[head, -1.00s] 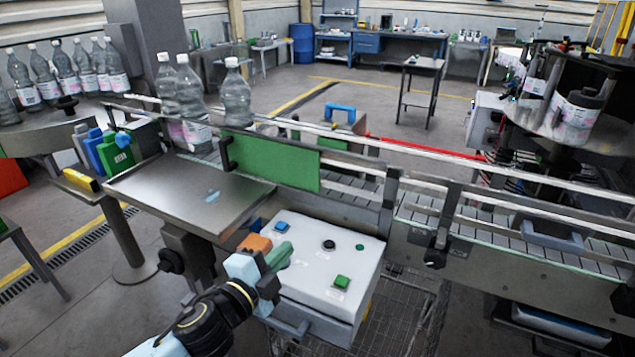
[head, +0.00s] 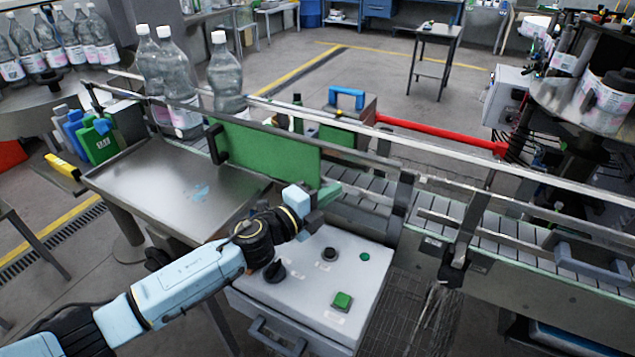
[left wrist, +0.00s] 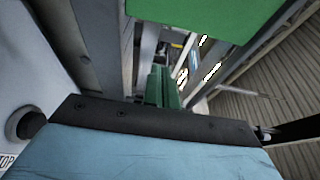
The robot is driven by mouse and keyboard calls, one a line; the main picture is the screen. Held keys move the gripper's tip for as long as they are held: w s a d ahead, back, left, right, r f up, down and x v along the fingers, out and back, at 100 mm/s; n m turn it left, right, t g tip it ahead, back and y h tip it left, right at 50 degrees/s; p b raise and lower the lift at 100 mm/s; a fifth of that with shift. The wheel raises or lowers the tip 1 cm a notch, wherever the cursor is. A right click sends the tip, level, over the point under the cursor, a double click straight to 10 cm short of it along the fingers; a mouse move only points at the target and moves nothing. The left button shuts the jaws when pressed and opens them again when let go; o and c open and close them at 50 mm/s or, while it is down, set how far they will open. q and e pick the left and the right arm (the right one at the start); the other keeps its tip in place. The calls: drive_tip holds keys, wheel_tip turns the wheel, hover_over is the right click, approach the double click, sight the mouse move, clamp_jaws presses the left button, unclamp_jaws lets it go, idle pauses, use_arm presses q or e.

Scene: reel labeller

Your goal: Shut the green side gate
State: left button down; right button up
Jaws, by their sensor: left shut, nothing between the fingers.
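The green side gate (head: 268,152) is an upright panel on the near side of the conveyor (head: 480,232), with a black handle (head: 216,144) at its left end. I cannot tell how far it stands from the rail. My left gripper (head: 328,193) is shut and empty, its green fingers close to the gate's lower right corner; whether they touch it is unclear. In the left wrist view the shut fingers (left wrist: 163,87) point forward, and the green panel (left wrist: 190,14) shows at the top. My right gripper is not in view.
A white control box (head: 330,275) with buttons and a black knob stands below my left gripper. A steel plate (head: 165,185) lies left of it. Clear bottles (head: 226,75) stand behind the gate's left end. A blue handle (head: 346,92) and red bar (head: 440,135) are beyond.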

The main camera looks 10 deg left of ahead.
sight(296, 170)
use_arm(q)
drive_tip(key=w+a, duration=0.2)
drive_tip(key=a, duration=0.1)
drive_tip(key=shift+w, duration=0.2)
drive_tip(key=a, duration=0.2)
drive_tip(key=w+a+b, duration=0.1)
drive_tip(key=a, duration=0.1)
drive_tip(key=w+a, duration=0.1)
drive_tip(key=a, duration=0.1)
drive_tip(key=shift+w+a+f, duration=0.1)
drive_tip(key=shift+w+a, duration=0.1)
drive_tip(key=shift+a, duration=0.05)
drive_tip(key=shift+w+a, duration=0.1)
drive_tip(key=shift+a, duration=0.25)
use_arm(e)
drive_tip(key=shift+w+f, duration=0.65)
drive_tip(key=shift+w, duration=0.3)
use_arm(q)
drive_tip(key=shift+d, duration=0.1)
